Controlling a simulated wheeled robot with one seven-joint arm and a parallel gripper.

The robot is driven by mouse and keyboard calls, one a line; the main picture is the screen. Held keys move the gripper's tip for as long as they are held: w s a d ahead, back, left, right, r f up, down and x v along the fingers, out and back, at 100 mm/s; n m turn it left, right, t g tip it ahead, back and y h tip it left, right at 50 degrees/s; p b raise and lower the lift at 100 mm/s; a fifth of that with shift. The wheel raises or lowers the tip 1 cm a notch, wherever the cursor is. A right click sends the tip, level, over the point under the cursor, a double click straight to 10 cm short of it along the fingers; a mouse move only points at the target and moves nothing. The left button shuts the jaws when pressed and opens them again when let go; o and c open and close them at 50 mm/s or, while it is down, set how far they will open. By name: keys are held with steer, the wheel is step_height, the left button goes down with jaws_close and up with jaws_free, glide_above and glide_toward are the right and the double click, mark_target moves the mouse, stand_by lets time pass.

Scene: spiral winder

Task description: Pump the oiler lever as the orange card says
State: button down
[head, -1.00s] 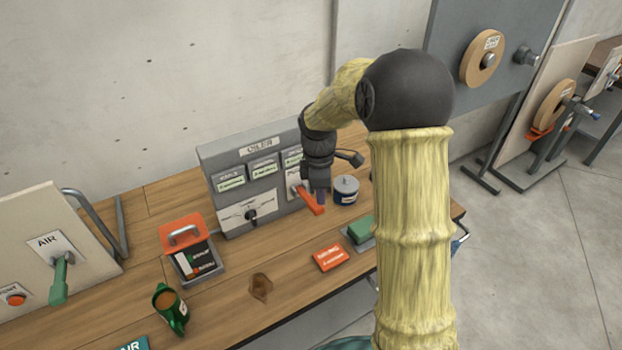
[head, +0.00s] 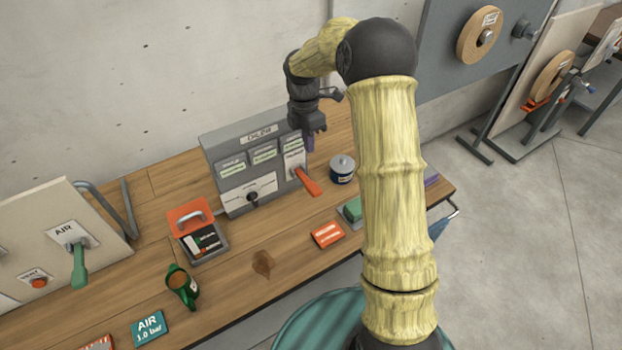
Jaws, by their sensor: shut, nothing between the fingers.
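The grey oiler box (head: 225,150) stands on the wooden bench against the wall, with labelled windows and a dial (head: 252,194) on its front. Its orange lever (head: 307,183) sticks out from the right side of the front and slants down toward the bench. The orange card (head: 327,235) lies on the bench in front of the box; its writing is too small to read. My gripper (head: 309,143) points down above the lever, near the box's upper right edge. It is shut and empty, and looks apart from the lever.
A dark blue tin (head: 341,170) stands right of the lever, close to my arm. A green block (head: 352,208) lies near the bench's front edge.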

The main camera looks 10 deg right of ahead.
mark_target(312, 188)
steer(key=f+p, duration=0.1)
steer(key=f, duration=0.3)
steer(key=s+f+p, duration=0.1)
steer(key=f+p, duration=0.1)
steer(key=f, duration=0.3)
steer(key=f+p, duration=0.2)
steer(key=f, duration=0.2)
steer(key=shift+s+d+f, duration=0.2)
steer(key=shift+s+f, duration=0.15)
steer(key=shift+s, duration=0.05)
